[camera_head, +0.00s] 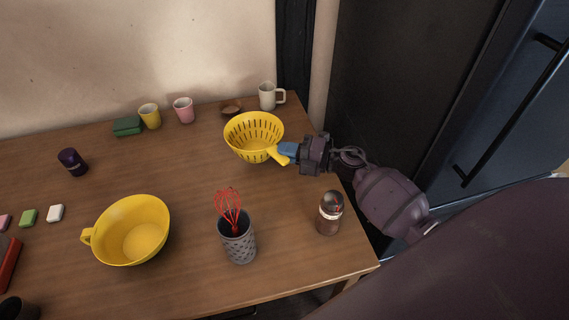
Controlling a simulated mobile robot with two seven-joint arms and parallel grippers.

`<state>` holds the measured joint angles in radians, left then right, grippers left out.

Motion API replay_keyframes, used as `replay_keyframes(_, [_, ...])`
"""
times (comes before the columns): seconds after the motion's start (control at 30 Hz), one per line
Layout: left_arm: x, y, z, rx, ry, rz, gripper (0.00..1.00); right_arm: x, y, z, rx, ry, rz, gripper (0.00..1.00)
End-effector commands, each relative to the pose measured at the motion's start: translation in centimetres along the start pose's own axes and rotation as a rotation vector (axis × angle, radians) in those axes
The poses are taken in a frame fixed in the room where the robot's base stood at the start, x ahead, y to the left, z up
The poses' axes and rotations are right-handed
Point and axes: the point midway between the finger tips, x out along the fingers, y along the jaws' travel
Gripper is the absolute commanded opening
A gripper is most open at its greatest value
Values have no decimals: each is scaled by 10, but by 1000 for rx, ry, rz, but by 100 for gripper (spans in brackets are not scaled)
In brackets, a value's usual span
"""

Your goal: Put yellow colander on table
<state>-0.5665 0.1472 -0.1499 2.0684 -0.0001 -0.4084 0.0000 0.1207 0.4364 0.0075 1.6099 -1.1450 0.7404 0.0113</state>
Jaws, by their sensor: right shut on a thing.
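The yellow colander (253,134) with dark slots is over the back right part of the wooden table (185,185), open side up. Whether its base touches the table top is hard to tell. My right gripper (287,152) comes in from the right and is shut on the colander's yellow handle, which points toward the lower right. Its blue fingertips cover the end of the handle. My left gripper does not show.
A yellow bowl (133,231), a grey holder (238,246) with a red whisk (229,203) and a brown jar (329,214) stand nearer the front. Several cups, including a white mug (268,97), line the back. The table's middle is clear.

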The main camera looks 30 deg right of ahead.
Motion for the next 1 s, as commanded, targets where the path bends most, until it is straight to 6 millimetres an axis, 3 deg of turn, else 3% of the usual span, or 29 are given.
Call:
replay_keyframes(0.17, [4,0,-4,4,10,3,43,0,-9,0,1,-1,1,0])
replay_keyframes(0.43, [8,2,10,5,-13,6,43,0,-45,0,3,0,-1,0])
replay_keyframes(0.87, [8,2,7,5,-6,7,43,0,-48,0,0,0,0,0])
replay_keyframes(0.9, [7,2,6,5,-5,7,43,0,-48,0,-1,0,0,14])
replay_keyframes(1.0, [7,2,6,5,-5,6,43,0,-47,0,-1,0,1,29])
